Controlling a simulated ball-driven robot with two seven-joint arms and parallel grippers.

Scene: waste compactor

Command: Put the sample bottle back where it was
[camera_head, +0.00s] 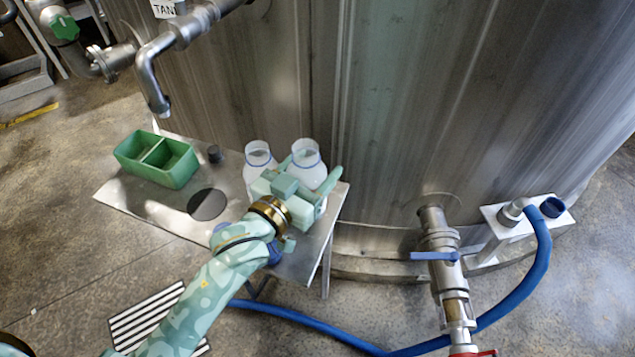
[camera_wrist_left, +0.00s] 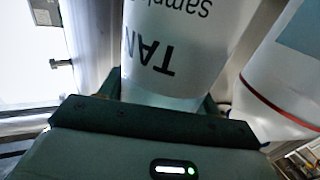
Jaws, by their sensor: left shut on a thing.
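In the left wrist view the held bottle (camera_wrist_left: 180,45) shows upside-down print reading "TAN" and "sample". The other bottle (camera_head: 258,155) is just left of it; in the wrist view it is at the right (camera_wrist_left: 285,75), with a red line. The held bottle's base is hidden, so I cannot tell whether it touches the table.
A green two-part caddy (camera_head: 157,160), a small dark knob (camera_head: 214,153) and a dark round disc (camera_head: 207,204) are on the table. The steel tank (camera_head: 400,110) rises directly behind. A bent pipe (camera_head: 152,75) hangs above. A valve (camera_head: 440,257) and blue hose (camera_head: 520,290) are right.

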